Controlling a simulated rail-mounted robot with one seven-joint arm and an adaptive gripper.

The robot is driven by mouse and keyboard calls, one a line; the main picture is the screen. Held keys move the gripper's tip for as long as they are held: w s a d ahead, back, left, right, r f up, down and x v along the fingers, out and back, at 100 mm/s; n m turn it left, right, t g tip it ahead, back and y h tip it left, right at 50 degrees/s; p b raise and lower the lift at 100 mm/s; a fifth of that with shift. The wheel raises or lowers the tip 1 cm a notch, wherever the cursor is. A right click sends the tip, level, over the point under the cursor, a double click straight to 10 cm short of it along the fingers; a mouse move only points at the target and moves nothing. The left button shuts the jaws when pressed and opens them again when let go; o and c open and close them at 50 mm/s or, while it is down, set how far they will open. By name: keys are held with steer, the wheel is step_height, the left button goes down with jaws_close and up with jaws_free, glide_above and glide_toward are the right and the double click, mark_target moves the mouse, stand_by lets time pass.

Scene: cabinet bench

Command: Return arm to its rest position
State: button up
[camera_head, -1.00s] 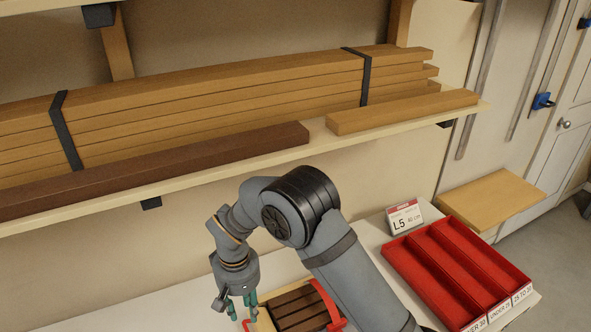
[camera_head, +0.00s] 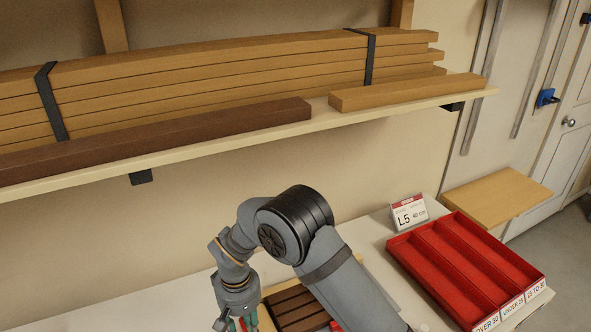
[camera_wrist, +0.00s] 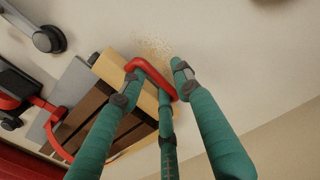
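My arm reaches up from the bottom of the head view and bends down over the bench. My gripper (camera_head: 243,325) is at its end, close to the bottom edge of the picture.
A red tray with several channels (camera_head: 470,265) stands at the right, with a card marked L5 (camera_head: 408,213) behind it. Above, a shelf (camera_head: 300,129) bears strapped light planks (camera_head: 210,88), a dark plank (camera_head: 160,138) and a short light one (camera_head: 405,93). The bench left of my gripper looks clear.

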steer(key=shift+s, duration=0.1)
steer(key=c, duration=0.5)
stand_by(0.5)
